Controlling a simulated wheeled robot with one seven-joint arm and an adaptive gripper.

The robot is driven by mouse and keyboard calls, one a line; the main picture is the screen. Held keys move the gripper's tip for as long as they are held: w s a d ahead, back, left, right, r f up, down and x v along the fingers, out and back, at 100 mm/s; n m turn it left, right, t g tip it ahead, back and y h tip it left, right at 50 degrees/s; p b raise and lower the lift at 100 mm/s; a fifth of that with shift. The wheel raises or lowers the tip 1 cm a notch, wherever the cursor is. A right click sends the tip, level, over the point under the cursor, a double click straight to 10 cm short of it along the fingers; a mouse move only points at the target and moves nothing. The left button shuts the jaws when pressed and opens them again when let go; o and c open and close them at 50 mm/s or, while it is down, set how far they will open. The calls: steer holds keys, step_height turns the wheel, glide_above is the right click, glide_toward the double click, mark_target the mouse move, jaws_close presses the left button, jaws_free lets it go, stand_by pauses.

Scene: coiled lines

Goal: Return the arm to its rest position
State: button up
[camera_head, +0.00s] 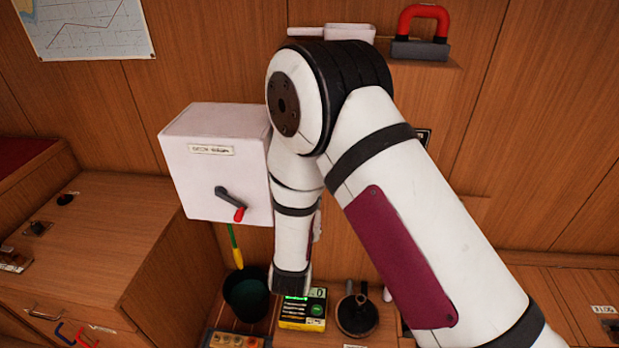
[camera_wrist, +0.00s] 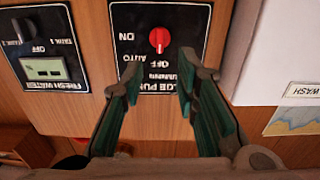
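My arm (camera_head: 430,220) fills the middle and right of the head view, bent at a raised elbow with the forearm reaching down. My gripper itself cannot be made out in the head view. In the wrist view my gripper (camera_wrist: 160,85) is open, its two green-lined fingers apart with nothing between them. It faces a black bilge pump panel (camera_wrist: 190,20) with a red knob (camera_wrist: 159,40) on the wooden wall. The panel appears upside down in that view.
A white box (camera_head: 215,160) with a red-tipped crank (camera_head: 232,203) stands close left of my forearm. Below are a dark bucket (camera_head: 247,295), a yellow-green box (camera_head: 303,309) and a dark round pot (camera_head: 357,315). A fresh water panel (camera_wrist: 40,45) is beside the pump panel.

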steer(key=shift+s, duration=1.05)
